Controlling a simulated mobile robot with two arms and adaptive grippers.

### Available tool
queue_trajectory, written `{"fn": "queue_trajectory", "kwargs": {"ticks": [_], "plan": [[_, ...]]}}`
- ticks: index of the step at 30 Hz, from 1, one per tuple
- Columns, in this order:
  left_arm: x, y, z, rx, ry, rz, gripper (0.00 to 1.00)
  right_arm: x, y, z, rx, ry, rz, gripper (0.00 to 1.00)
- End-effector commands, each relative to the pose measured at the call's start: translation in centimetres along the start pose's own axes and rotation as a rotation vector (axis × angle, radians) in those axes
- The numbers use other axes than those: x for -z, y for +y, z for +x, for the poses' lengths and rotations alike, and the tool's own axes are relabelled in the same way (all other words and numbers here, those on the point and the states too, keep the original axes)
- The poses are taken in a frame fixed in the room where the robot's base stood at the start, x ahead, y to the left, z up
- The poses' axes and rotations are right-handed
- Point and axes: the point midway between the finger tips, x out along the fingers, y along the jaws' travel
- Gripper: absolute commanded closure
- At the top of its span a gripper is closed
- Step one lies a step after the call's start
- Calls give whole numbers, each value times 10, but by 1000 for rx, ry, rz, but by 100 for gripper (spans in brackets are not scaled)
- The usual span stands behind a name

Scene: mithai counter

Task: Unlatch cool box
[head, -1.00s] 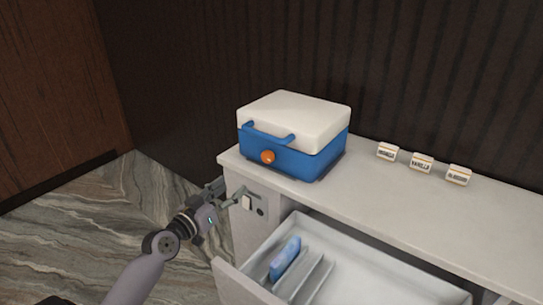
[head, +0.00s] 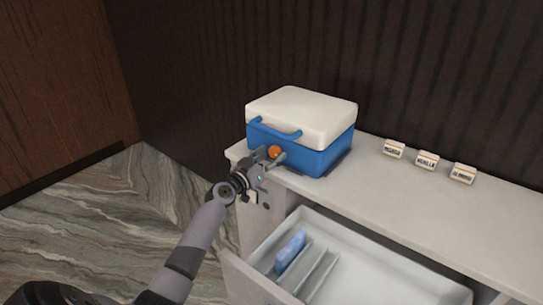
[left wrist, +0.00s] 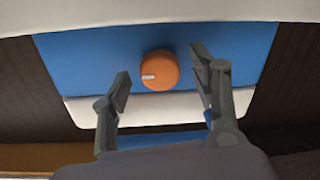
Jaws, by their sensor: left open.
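The cool box (head: 322,160) has a blue body and a closed white lid (head: 303,112), and stands at the left end of the counter. A blue handle (head: 274,130) runs along its front. A round orange knob (head: 275,152) sits on its front face; in the left wrist view the knob (left wrist: 159,71) has a short white mark on its left side. My left gripper (head: 272,157) is open in front of the knob. In the left wrist view my left gripper (left wrist: 162,85) has one finger on either side of the knob, apart from it. My right gripper is not in view.
An open drawer (head: 370,262) below the counter holds a blue pack (head: 291,249) between dividers. Three small labelled boxes, such as the middle one (head: 427,160), stand on the counter (head: 400,195) to the right. The counter between is clear.

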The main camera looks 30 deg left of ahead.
Motion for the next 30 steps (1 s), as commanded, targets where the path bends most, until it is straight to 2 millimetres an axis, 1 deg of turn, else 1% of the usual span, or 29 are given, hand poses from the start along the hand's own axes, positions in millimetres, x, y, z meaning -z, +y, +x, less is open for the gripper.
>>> {"fn": "queue_trajectory", "kwargs": {"ticks": [3,12,30], "plan": [[0,0,7,-1,0,-1,44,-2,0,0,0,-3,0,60],[0,0,8,-1,0,0,44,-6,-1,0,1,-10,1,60],[0,0,8,0,0,0,84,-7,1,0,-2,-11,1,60]]}}
